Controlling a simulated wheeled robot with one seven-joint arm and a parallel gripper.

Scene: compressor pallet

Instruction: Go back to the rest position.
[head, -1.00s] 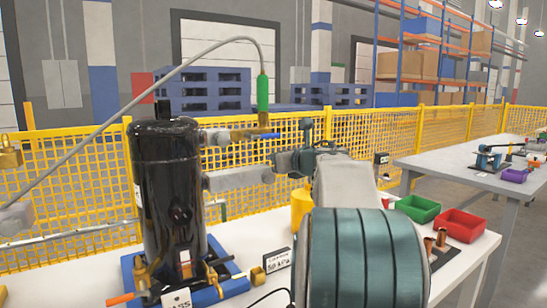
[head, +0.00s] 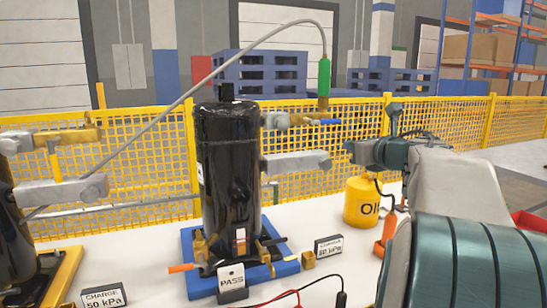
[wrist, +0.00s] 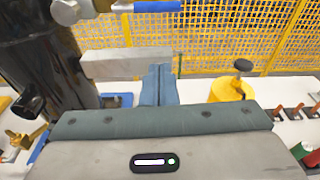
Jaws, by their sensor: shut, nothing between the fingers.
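My gripper (head: 352,148) is empty, at the right of the black compressor (head: 228,170) in the head view. Its two blue-grey fingers (wrist: 160,85) are together in the wrist view. They point toward a grey bar (head: 298,162) that sticks out from the compressor; a small gap seems to lie between the fingertips and the bar's end in the head view. My arm hides part of the table on the right.
A yellow oil can (head: 361,203) stands beneath my gripper. A second compressor (head: 14,240) is at the left edge. A grey hose with a green end (head: 324,76) arches above. Charge displays (head: 103,297) stand on the white table. A yellow mesh fence (head: 150,160) runs behind.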

